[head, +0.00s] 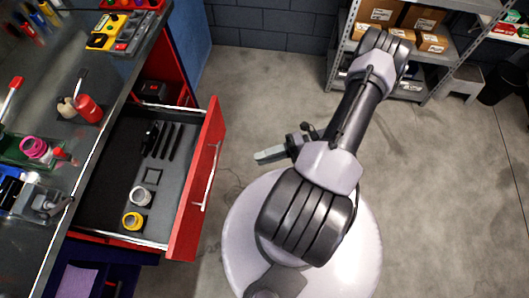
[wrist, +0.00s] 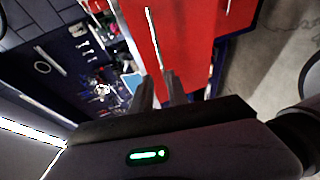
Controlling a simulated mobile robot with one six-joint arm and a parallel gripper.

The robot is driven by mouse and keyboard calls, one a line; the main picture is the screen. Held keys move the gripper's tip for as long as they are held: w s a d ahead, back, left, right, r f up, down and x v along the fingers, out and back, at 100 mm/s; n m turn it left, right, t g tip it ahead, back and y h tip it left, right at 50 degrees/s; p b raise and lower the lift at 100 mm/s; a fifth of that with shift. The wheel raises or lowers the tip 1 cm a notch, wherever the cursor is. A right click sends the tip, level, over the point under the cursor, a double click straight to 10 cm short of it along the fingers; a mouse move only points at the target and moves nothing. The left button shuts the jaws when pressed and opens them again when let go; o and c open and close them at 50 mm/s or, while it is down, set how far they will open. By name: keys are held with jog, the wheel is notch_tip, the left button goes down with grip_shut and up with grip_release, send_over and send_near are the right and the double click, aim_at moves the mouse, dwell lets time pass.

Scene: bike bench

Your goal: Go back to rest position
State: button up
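My gripper (head: 268,154) is over the floor to the right of the open red drawer, apart from its front, with my arm folded above my round base. In the wrist view my gripper's two dark fingers (wrist: 155,80) stand apart with a gap and nothing visible between them. The red drawer front (wrist: 185,30) with its pale handle (wrist: 151,38) lies beyond the fingers in that view.
The drawer (head: 212,150) is pulled out; it holds a yellow ring (head: 132,221), a pale ring (head: 141,196) and dark tools. The workbench (head: 100,150) with tools is at left. A shelf with boxes (head: 378,12) stands at the back right. Floor between is clear.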

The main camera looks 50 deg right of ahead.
jog(key=w+a+r+n+g+h+b, duration=0.1)
jog(key=w+a+r+n+g+h, duration=0.15)
jog(key=r+n, duration=0.4)
jog(key=w+a+r+n+g+h+b, duration=0.1)
jog(key=w+r+n+g+h, duration=0.15)
jog(key=r+n, duration=0.35)
jog(key=w+a+r+n+g+h+b, duration=0.1)
jog(key=w+a+r+n+g, duration=0.1)
jog(key=r+n+g, duration=0.45)
jog(key=s+a+r+n+t+h+b, duration=0.3)
jog(key=s+a+r+n+t+h, duration=0.2)
jog(key=n, duration=1.5)
jog(key=a+r+t, duration=0.3)
jog(key=a+r, duration=0.3)
jog(key=a, duration=0.1)
jog(key=shift+s+a, duration=0.2)
jog(key=shift+a, duration=0.15)
